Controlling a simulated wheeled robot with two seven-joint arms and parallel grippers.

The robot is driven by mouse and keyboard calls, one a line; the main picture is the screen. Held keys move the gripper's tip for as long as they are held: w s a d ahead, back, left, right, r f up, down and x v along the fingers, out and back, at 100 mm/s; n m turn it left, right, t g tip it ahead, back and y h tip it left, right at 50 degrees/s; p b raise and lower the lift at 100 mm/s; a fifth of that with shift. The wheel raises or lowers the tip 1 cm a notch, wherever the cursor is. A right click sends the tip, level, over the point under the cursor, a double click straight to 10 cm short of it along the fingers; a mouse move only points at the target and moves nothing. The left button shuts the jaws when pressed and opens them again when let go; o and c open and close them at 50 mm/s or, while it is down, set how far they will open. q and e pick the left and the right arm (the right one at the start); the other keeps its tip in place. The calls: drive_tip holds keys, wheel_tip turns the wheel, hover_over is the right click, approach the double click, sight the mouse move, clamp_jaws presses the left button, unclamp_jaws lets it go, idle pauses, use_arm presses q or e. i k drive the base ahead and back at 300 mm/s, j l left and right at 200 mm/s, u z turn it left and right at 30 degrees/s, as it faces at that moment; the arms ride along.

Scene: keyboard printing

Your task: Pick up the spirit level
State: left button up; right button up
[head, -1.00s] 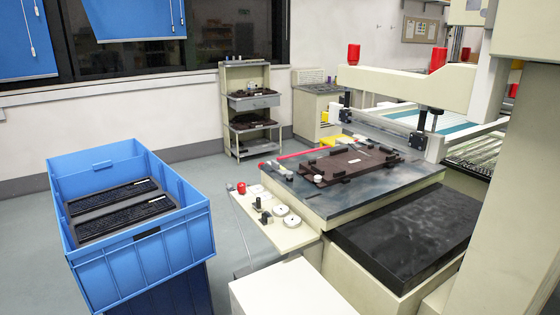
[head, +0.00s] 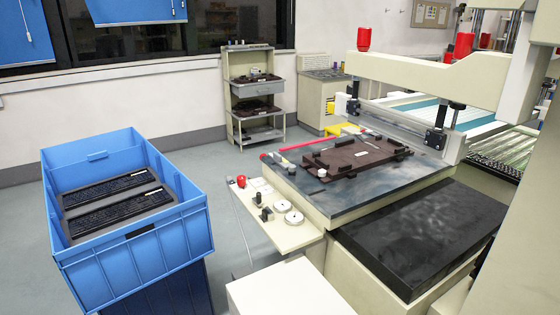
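A long thin red bar (head: 302,146) lies along the back left edge of the printing machine's flat bed (head: 402,185) in the head view. It may be the spirit level, but it is too small to tell for sure. A dark brown fixture plate (head: 350,158) with small black blocks rests on the bed, in front of the bar and to its right. Neither of my grippers is in view.
A blue crate (head: 185,232) holding black keyboards stands at the left. A side shelf (head: 300,233) with knobs and round dials juts from the machine's front left. The machine's beam (head: 425,80) overhangs the bed. Grey floor is clear between crate and machine.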

sight(276, 158)
drive_tip(key=j+z, duration=0.15)
drive_tip(key=z, duration=0.65)
drive_tip(key=j+z, duration=0.45)
drive_tip(key=j, duration=0.2)
drive_tip(key=j+z, duration=0.45)
drive_tip(key=j, duration=0.25)
drive_tip(key=k+j, duration=0.1)
drive_tip(key=j, duration=0.3)
drive_tip(key=j+z, duration=0.1)
drive_tip(key=j, duration=0.3)
drive_tip(key=k+j, duration=0.15)
drive_tip(key=j, duration=0.2)
drive_tip(key=k+j, duration=0.1)
drive_tip(key=j, duration=0.3)
drive_tip(key=z, duration=0.05)
